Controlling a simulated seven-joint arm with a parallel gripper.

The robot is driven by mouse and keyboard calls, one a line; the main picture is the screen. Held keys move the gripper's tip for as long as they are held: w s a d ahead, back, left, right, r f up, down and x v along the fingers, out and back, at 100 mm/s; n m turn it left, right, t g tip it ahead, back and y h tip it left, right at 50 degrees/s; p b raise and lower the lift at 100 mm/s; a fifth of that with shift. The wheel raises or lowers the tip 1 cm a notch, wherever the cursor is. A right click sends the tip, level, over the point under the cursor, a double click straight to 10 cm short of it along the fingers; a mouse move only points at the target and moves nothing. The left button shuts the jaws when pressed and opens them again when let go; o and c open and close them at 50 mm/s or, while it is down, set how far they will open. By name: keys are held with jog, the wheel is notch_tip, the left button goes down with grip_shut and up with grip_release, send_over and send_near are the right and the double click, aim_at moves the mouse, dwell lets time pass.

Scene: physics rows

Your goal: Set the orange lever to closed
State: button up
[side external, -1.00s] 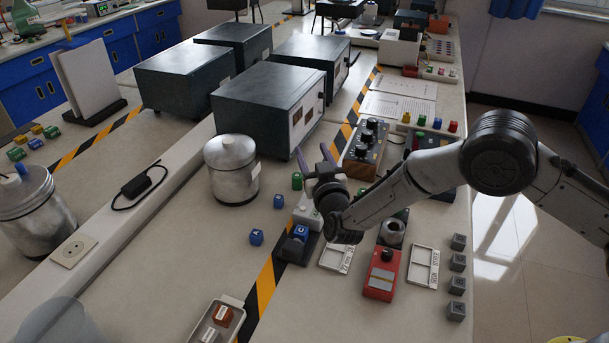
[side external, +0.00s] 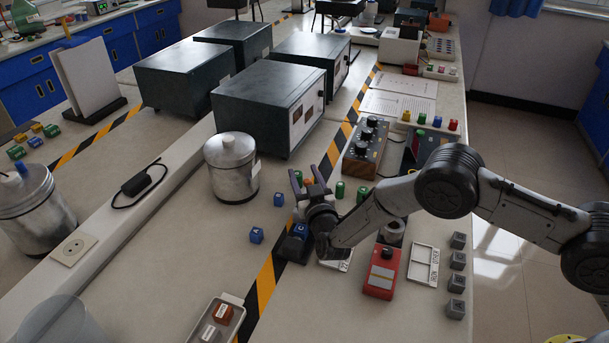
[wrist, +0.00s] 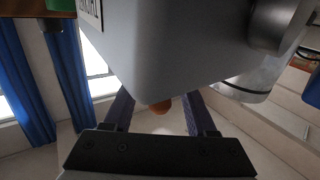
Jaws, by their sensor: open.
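Loose blue blocks (side external: 257,236), a metal canister (side external: 231,167), green cylinders (side external: 361,195), a red box (side external: 382,273) and a knob panel (side external: 366,148) stand around. The bench front is partly clear.

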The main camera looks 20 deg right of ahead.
grip_shut()
dwell(1.4)
